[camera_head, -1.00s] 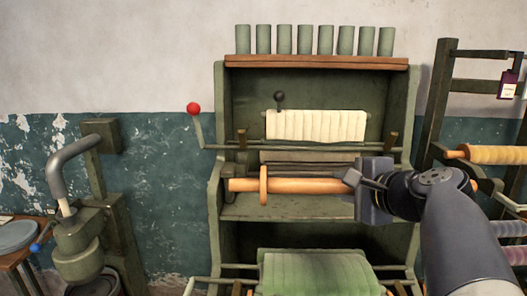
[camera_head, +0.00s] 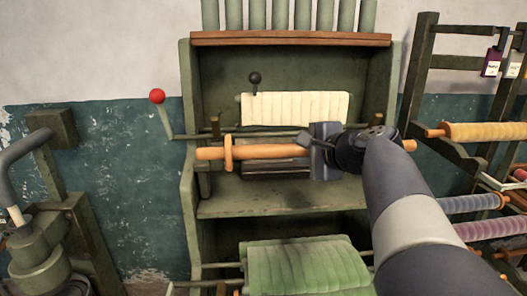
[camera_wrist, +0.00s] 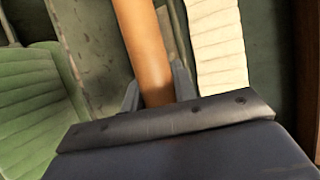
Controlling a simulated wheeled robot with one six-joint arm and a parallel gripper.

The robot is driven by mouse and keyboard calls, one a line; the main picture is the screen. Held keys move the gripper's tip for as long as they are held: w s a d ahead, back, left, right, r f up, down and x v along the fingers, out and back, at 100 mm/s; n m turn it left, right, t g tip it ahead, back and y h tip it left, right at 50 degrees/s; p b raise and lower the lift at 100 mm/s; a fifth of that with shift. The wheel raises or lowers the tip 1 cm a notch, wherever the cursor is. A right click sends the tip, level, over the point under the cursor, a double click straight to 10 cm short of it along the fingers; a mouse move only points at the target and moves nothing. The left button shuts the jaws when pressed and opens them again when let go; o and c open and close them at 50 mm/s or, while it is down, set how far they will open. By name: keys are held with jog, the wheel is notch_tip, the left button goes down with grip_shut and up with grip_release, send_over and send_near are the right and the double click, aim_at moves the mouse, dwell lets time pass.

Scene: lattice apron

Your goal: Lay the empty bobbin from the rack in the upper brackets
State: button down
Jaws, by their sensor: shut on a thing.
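The empty bobbin (camera_head: 268,151) is a bare orange-brown wooden rod with a round flange near its left end. My gripper (camera_head: 310,150) is shut on it right of its middle and holds it level in front of the green machine. In the wrist view the bobbin (camera_wrist: 143,45) runs up between the fingers. The upper brackets (camera_head: 215,126) look like short wooden posts on a rail at the machine's sides; the left one shows just above the bobbin's left part. The right one is largely hidden behind my gripper and arm. I cannot tell whether the bobbin touches the rail.
A cream roll (camera_head: 295,108) hangs behind and above the bobbin. A green roll (camera_head: 305,267) lies below. A red-knobbed lever (camera_head: 157,97) stands at left. The rack (camera_head: 418,100) with coloured bobbins is at right. The shelf (camera_head: 280,200) is bare.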

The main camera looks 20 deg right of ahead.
jog(key=w+d+f+p, duration=0.1)
jog(key=w+d, duration=0.1)
jog(key=w, duration=0.8)
jog(key=shift+w+p, duration=0.3)
jog(key=shift+w, duration=0.1)
jog(key=shift+s, duration=0.1)
dwell(0.5)
jog(key=shift+f, duration=0.15)
jog(key=shift+f+b, duration=1.15)
jog(key=shift+b, duration=0.15)
jog(key=shift+f+b, duration=0.3)
jog(key=shift+f, duration=0.15)
jog(key=shift+f+b, duration=0.2)
jog(key=shift+b, duration=0.25)
dwell(0.4)
